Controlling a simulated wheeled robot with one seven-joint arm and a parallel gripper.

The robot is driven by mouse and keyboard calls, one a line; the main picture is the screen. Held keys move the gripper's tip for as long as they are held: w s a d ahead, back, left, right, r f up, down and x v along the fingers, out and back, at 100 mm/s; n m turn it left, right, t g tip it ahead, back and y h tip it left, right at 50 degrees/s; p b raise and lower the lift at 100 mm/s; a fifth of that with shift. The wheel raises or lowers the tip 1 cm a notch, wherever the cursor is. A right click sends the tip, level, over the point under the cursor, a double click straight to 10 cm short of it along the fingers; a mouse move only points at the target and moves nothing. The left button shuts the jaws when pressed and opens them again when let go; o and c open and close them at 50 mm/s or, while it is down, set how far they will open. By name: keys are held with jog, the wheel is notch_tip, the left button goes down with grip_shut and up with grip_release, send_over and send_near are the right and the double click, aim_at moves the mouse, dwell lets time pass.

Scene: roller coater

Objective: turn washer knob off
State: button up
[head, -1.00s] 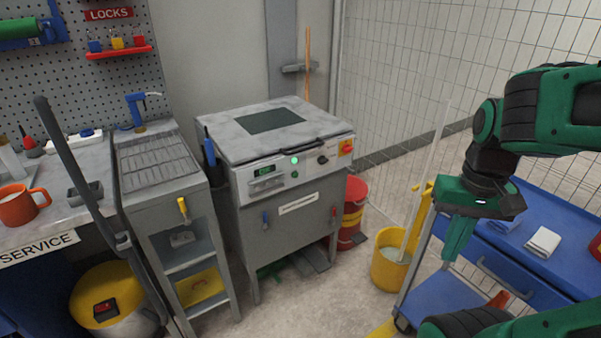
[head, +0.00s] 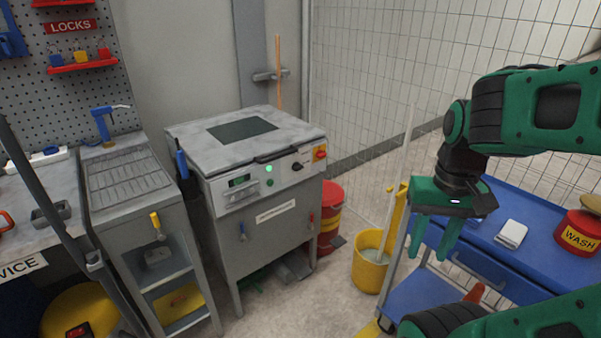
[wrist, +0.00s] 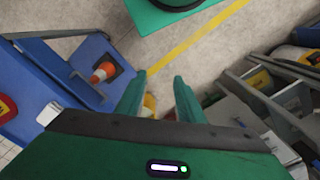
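The washer (head: 265,225) is a grey cabinet on legs with a dark panel in its lid. Its front panel has a green display (head: 240,181), a lit green button (head: 269,168), a small black knob (head: 297,166) and a red-and-yellow switch (head: 320,154). The knob's pointer is too small to read. My gripper (head: 428,250) hangs to the right of the washer, pointing down, well apart from the panel. In the wrist view my gripper (wrist: 159,82) has its two green fingers spread with nothing held between them.
A yellow bucket (head: 370,270) and a red bin (head: 328,200) stand right of the washer. A blue cart (head: 535,215) with a red WASH container (head: 580,232) is at the right. A grey shelf stand (head: 125,190) stands left. Mesh fencing is behind.

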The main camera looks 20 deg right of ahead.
aim_at(300, 168)
jog(key=o, duration=0.3)
jog(key=w+f+m, duration=0.1)
jog(key=w+f, duration=0.3)
jog(key=w, duration=0.5)
jog(key=shift+w+d, duration=0.15)
jog(key=shift+d, duration=0.15)
jog(key=w+a+f+m+t+y, duration=0.4)
jog(key=w+f, duration=0.4)
jog(key=w, duration=0.5)
jog(key=w+a+f+m+t+y, duration=0.25)
jog(key=w+a+f+m, duration=0.2)
jog(key=w+f, duration=0.6)
jog(key=w+d+r+m+t+h, duration=0.1)
jog(key=w+d+r+m+t, duration=0.3)
jog(key=w+m, duration=0.45)
jog(key=w+d+r+m+t+h, duration=0.1)
jog(key=w+d+r+m+t, duration=0.1)
jog(key=w+d+m+t, duration=0.55)
jog(key=shift+m+g, duration=0.3)
jog(key=shift+m, duration=0.25)
jog(key=x, duration=0.3)
jog(key=a+x, duration=0.1)
jog(key=x, duration=0.7)
jog(key=shift+a+f, duration=0.2)
jog(key=shift+f, duration=0.05)
jog(key=c, duration=1.1)
